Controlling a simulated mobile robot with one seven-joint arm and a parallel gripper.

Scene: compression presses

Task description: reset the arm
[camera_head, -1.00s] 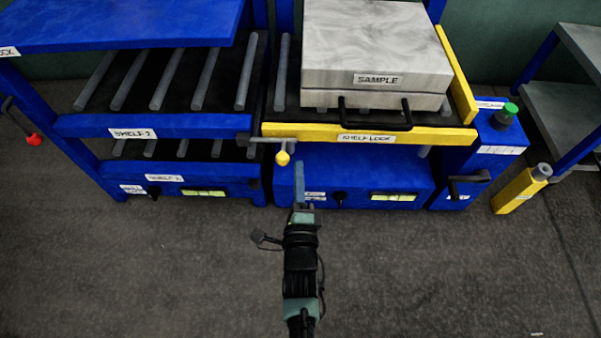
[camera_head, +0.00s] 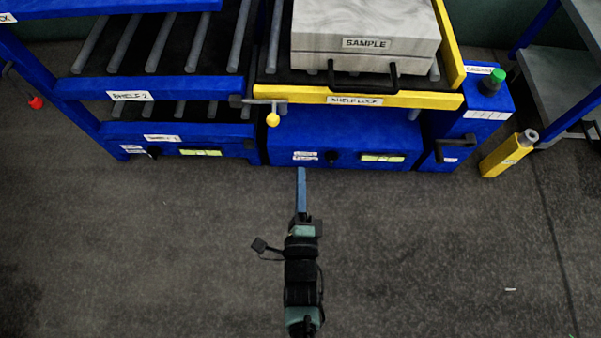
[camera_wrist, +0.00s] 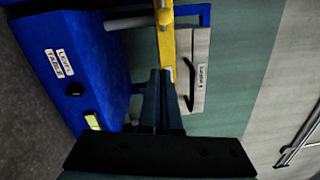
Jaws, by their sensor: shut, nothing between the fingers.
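My arm reaches up from the bottom middle of the head view. My gripper (camera_head: 301,172) is at its end, its fingers together and empty, over the floor in front of the blue press with the yellow shelf. In the wrist view my gripper (camera_wrist: 160,75) points toward the yellow bar and the sample block's side, with nothing between the fingers. Any gap from the press front is hard to judge.
A marbled SAMPLE block (camera_head: 365,22) with a black handle sits on the press behind the yellow SHELF LOCK bar (camera_head: 400,101). A yellow-knobbed lever (camera_head: 272,119) sticks out at its left. A yellow post (camera_head: 507,155) leans at the right. The near floor is clear.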

